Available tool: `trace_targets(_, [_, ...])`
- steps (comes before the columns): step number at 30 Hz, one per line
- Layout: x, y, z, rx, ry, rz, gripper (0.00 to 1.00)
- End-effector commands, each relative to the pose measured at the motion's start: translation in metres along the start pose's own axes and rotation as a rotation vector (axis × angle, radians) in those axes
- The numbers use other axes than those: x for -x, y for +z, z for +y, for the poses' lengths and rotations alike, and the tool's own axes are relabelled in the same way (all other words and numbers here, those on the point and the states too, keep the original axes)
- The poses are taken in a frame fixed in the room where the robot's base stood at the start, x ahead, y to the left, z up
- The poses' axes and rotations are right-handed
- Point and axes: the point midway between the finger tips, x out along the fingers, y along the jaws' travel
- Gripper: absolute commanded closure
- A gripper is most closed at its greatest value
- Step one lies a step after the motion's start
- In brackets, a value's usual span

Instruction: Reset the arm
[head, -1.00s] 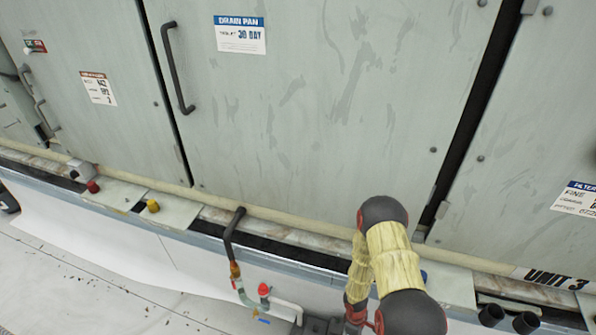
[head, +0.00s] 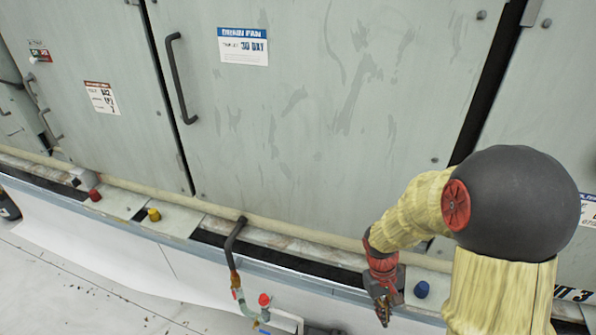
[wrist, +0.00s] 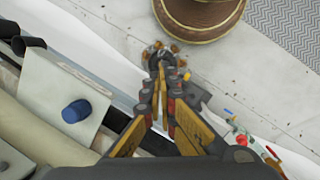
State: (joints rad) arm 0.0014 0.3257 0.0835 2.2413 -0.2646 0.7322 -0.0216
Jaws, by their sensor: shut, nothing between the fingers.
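My gripper (head: 383,312) hangs pointing down at the end of my arm in the head view, in front of the ledge below the cabinet doors. In the wrist view my gripper (wrist: 161,62) has its fingers together and holds nothing. My arm, in a yellow cover with dark joints, fills the right of the head view and hides part of the right-hand panel. The ground below the gripper is partly hidden by my own fingers.
Large grey cabinet doors (head: 290,120) with dark handles stand behind. A pipe with a red-handled valve (head: 264,300) sticks out from the ledge. A blue knob (head: 421,289) sits beside my gripper. A brown round object (wrist: 200,15) stands on the floor.

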Motion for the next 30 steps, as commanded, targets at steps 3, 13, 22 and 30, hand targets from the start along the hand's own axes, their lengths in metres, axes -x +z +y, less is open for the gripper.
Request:
trace_targets(3, [0.040, 0.020, -0.005, -0.059, -0.018, 0.049, 1.00])
trace_targets(13, [0.123, 0.075, -0.025, -0.184, -0.080, 0.203, 1.00])
trace_targets(22, [0.185, 0.119, -0.040, -0.246, -0.119, 0.410, 1.00])
trace_targets(30, [0.236, 0.150, -0.040, -0.266, -0.103, 0.629, 1.00])
